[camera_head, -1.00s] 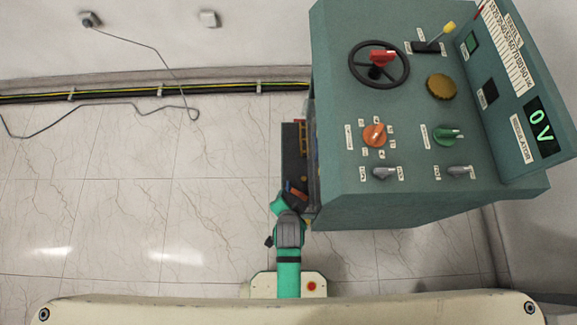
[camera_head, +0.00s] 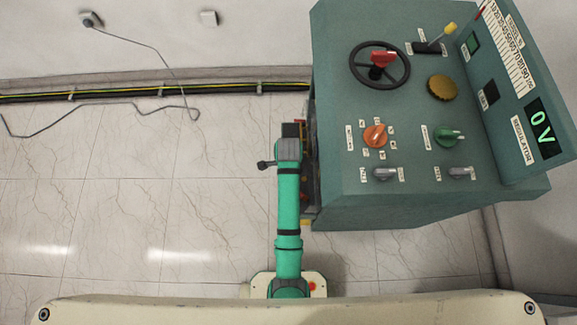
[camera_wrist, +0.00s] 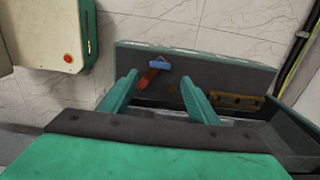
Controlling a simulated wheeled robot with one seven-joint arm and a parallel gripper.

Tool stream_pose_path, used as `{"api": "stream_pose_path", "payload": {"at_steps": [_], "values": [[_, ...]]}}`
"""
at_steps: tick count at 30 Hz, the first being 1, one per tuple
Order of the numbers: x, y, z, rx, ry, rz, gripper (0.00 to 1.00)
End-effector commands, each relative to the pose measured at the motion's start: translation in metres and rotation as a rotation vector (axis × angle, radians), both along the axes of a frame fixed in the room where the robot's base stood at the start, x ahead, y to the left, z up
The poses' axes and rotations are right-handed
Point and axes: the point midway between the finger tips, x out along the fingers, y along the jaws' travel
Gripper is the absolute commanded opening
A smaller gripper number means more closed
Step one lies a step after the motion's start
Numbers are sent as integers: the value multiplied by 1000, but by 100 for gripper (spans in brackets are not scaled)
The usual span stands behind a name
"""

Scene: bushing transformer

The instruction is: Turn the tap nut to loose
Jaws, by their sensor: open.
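My gripper (camera_wrist: 160,80) shows in the wrist view with its two green fingers spread apart and nothing held between them. Beyond the fingers, a dark panel or shelf (camera_wrist: 135,58) carries a red-orange piece (camera_wrist: 149,78) and a blue piece (camera_wrist: 159,65). A brown-yellow part (camera_wrist: 236,101) lies to the right of the right finger. I cannot tell which part is the tap nut. In the head view my arm reaches along the left side of the teal cabinet (camera_head: 400,210), and my gripper is hidden.
The cabinet top carries a black handwheel (camera_head: 405,70), an orange knob (camera_head: 375,135), a green knob (camera_head: 447,137) and a display (camera_head: 543,129) reading 0 V. Cables (camera_head: 150,90) run along the wall.

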Motion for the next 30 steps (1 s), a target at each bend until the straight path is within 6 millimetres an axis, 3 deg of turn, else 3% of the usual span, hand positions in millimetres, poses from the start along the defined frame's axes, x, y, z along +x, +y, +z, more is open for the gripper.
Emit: {"api": "stream_pose_path", "payload": {"at_steps": [6, 13, 27, 30], "values": [[-1, 0, -40, 0, 3, 1, 55], [0, 0, -71, 0, 1, 2, 55], [0, 0, -83, 0, -2, 2, 55], [0, 0, -83, 0, -2, 2, 31]]}}
